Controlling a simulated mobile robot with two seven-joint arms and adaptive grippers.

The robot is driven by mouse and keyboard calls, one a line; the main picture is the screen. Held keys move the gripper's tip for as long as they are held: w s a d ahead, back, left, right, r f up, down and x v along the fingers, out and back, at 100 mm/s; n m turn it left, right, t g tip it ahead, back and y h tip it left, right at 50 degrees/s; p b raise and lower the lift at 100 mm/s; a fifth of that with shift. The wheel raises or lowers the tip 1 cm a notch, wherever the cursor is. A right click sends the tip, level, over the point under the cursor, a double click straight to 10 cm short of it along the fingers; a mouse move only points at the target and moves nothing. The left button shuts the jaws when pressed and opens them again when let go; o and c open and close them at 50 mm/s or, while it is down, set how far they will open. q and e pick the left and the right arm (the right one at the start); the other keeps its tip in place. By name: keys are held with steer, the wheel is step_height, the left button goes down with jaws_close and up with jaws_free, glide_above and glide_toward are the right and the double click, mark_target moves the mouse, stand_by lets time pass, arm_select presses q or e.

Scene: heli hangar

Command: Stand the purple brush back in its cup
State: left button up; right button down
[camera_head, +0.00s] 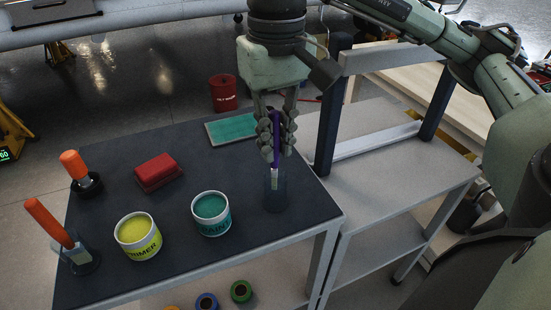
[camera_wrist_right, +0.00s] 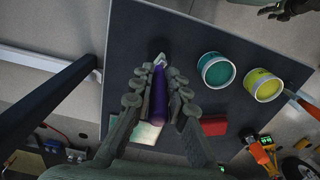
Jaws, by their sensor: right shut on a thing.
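My right gripper (camera_head: 276,150) is shut on the purple brush (camera_head: 276,125), which it holds close to upright with its pale end down. The brush's purple handle also shows between the fingers in the right wrist view (camera_wrist_right: 158,97). A dark, see-through cup (camera_head: 277,198) stands on the table directly below the gripper. In the head view the brush's pale lower end overlaps the cup's upper part; I cannot tell for sure how far inside it is. Part of what looks like my left gripper (camera_wrist_right: 284,9) shows at the wrist view's top right edge; its fingers are unclear.
A teal paint can (camera_head: 211,214) and a yellow primer can (camera_head: 138,238) stand left of the cup. Orange-handled brushes stand in cups (camera_head: 86,185) at the table's left edge. A red block (camera_head: 158,171) and a green-topped tray (camera_head: 232,130) lie farther back. A dark post (camera_head: 329,125) rises to the right.

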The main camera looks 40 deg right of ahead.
mark_target(277, 157)
steer(key=shift+f, duration=0.45)
steer(key=shift+s+f, duration=0.2)
steer(key=shift+f, duration=0.9)
steer(key=shift+w+f, duration=0.1)
steer(key=shift+f, duration=0.3)
steer(key=shift+w, duration=0.15)
arm_select(q)
steer(key=shift+s+a+f, duration=0.15)
steer(key=shift+s+f, duration=0.15)
steer(key=shift+f, duration=0.3)
arm_select(e)
steer(key=c, duration=1.5)
jaws_free()
steer(key=shift+r, duration=0.1)
